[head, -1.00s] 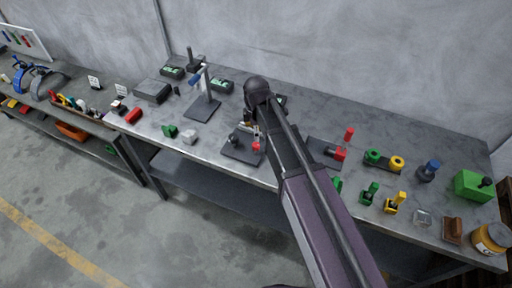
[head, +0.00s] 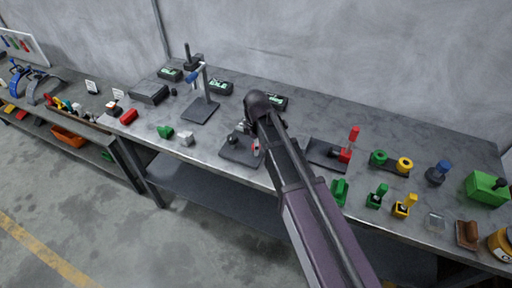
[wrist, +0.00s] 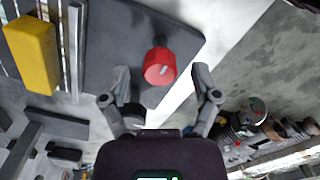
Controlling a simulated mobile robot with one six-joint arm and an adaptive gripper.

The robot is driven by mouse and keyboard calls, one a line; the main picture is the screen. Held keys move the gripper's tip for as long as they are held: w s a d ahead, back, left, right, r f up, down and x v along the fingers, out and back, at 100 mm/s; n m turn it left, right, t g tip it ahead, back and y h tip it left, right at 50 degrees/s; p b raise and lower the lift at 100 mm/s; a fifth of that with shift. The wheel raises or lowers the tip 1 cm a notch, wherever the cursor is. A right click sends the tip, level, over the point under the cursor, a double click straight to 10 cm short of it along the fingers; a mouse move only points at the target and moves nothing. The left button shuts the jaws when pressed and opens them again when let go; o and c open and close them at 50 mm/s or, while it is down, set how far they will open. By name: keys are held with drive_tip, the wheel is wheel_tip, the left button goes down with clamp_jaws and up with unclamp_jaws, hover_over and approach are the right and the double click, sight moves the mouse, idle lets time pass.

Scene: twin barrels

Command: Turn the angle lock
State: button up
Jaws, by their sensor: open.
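A red round knob (wrist: 160,67) with a pale mark on its face stands on a dark plate (wrist: 115,55) in the wrist view. It looks like the angle lock, but I cannot be sure. My gripper (wrist: 163,84) is open and empty, with one finger on each side below the knob. The knob lies just beyond the fingertips, and no contact shows. In the head view the dark plate (head: 236,155) is near the bench's front edge.
A yellow block (wrist: 30,53) and metal bars lie left of the knob in the wrist view. On the bench (head: 300,110), another dark plate with a red lever (head: 352,138) stands to the right. A stand with a blue part (head: 198,75) is behind left. The rear right of the bench is clear.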

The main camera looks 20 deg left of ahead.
drive_tip(key=shift+f, duration=0.15)
clamp_jaws()
idle(0.4)
drive_tip(key=m, duration=1.3)
drive_tip(key=shift+m, duration=2.5)
